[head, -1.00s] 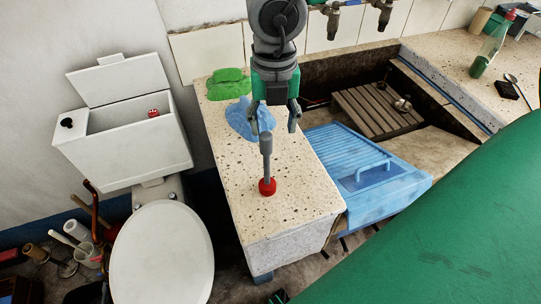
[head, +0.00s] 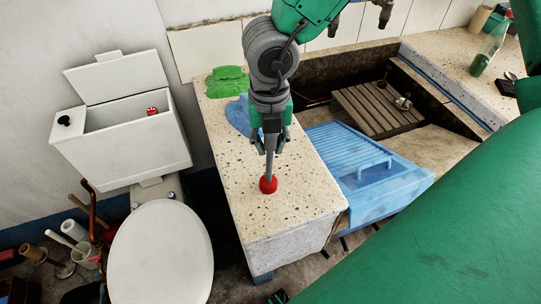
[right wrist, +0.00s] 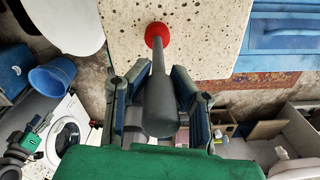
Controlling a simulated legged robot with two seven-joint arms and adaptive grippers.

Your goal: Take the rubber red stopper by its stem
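The stopper has a red rubber base (head: 268,184) and a grey upright stem (head: 269,162). It stands on the speckled stone ledge (head: 235,205). My right gripper (head: 271,147) points down over it, with a finger on each side of the stem's upper part. In the right wrist view the thick grey stem top (right wrist: 160,105) lies between the fingers. A gap shows on its left side and it is close to the right finger, so the gripper is open. The red base (right wrist: 157,35) is beyond the fingertips.
A blue cloth (head: 238,116) and a green cloth (head: 226,82) lie behind the stopper. Right of the ledge is a blue ribbed washboard (head: 375,185) over the trough, with a wooden slatted rack (head: 375,110). A white toilet (head: 160,255) stands left.

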